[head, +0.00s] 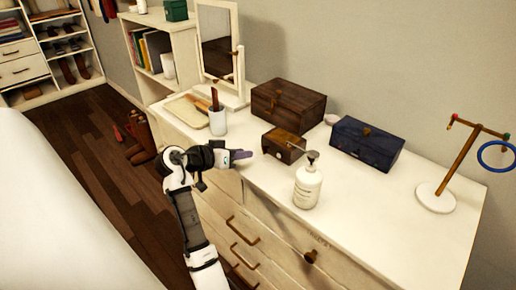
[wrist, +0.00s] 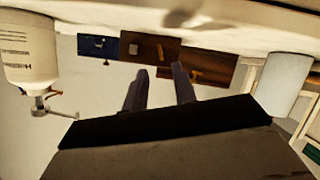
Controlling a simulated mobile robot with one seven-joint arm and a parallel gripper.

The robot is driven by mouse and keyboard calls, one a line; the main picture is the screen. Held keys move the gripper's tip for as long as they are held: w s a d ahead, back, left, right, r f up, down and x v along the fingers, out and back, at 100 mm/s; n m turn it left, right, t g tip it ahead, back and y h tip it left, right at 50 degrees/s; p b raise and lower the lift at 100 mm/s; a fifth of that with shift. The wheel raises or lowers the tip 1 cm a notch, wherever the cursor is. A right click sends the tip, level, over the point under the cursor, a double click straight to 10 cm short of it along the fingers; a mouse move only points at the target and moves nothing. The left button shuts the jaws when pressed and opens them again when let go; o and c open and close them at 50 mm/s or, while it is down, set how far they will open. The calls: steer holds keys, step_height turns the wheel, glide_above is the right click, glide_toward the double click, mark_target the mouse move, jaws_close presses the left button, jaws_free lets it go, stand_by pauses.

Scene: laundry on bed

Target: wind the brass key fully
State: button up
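A small brown wooden box (head: 283,145) sits on the dresser top. A small pale brass-coloured part, possibly the key, shows on its face, too small to make out clearly. In the wrist view, which is upside down, the small box (wrist: 143,48) is beyond my fingertips, with a thin brassy part (wrist: 160,52) on it. My gripper (head: 241,154) is by the dresser's front edge, left of the small box and apart from it. In the wrist view my gripper's two fingers (wrist: 160,82) stand apart with nothing between them.
A pump bottle (head: 308,187) stands to the right, near the small box. A white cup (head: 217,122) with tools stands left. A larger wooden box (head: 288,105) and a blue box (head: 366,143) are behind. The dresser's (head: 405,240) front right is clear.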

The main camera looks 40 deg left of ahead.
mark_target(266, 149)
steer(key=p+x, duration=0.1)
steer(key=x, duration=0.6)
jaws_close()
